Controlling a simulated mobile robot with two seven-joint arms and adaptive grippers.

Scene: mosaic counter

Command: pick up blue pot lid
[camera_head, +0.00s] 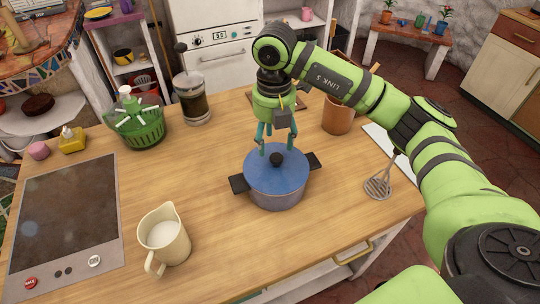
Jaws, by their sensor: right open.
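Whether a finger touches the lid or knob cannot be told. My left gripper is out of view.
A cream jug (164,236) stands left of the pot near the front. A French press (191,100) and a green basket (140,127) stand behind left. The cooktop (66,220) is at far left.

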